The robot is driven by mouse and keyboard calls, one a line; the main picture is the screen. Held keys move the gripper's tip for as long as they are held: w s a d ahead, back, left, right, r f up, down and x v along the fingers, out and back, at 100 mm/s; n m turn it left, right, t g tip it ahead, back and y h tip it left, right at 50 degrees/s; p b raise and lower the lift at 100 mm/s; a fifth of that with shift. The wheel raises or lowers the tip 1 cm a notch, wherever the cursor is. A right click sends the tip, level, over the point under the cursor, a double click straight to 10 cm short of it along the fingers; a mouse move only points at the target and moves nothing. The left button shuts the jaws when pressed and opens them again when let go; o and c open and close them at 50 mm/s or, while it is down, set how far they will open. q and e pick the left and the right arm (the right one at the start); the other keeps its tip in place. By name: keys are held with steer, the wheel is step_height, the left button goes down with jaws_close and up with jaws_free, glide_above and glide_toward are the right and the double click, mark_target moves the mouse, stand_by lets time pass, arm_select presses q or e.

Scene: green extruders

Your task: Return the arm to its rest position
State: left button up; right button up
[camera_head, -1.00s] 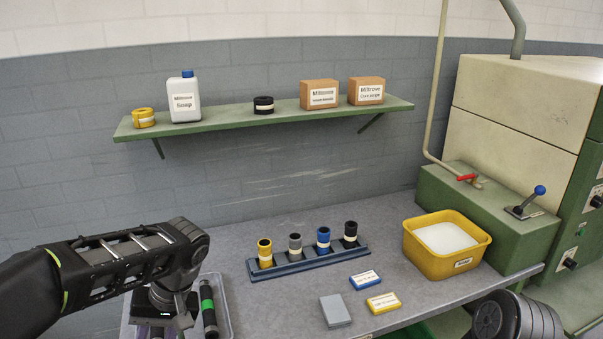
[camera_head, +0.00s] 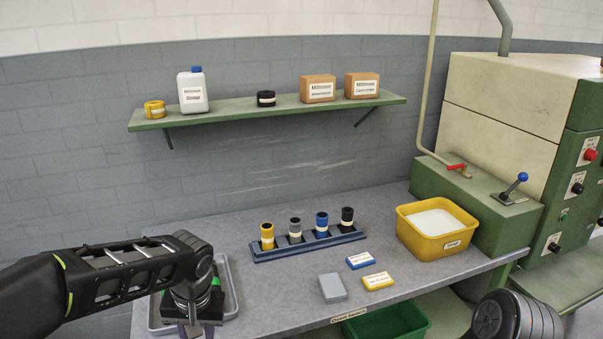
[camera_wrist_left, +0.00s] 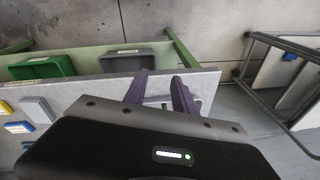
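My left arm comes in from the left in the head view. Its gripper (camera_head: 190,330) points down at the bottom edge, by the front of a grey tray (camera_head: 233,296). In the left wrist view the two purple fingers (camera_wrist_left: 160,95) stand apart with nothing visible between them, above the worktop edge. A dark cylinder with a green band (camera_head: 216,278) is in the tray, mostly hidden behind my wrist. My right gripper is not in view; only a dark part of my right arm (camera_head: 518,318) shows at bottom right.
A rack (camera_head: 310,243) holds yellow, grey, blue and black cylinders. A yellow tub (camera_head: 402,232), grey block (camera_head: 332,288) and blue and yellow boxes lie to the right. A green bin (camera_head: 400,322) is below the worktop. A shelf (camera_head: 225,117) is on the wall.

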arm_select(q)
steer(key=s+d+f+m+t+h, duration=0.2)
steer(key=d+f+h, duration=0.3)
steer(key=d+f, duration=1)
steer(key=s+a+f+n+g, duration=0.1)
steer(key=s+f+n+g, duration=0.2)
steer(key=s+f, duration=1.4)
steer(key=s, duration=0.2)
steer(key=shift+s+a, duration=0.25)
steer(key=shift+s, duration=0.05)
steer(key=shift+r, duration=0.1)
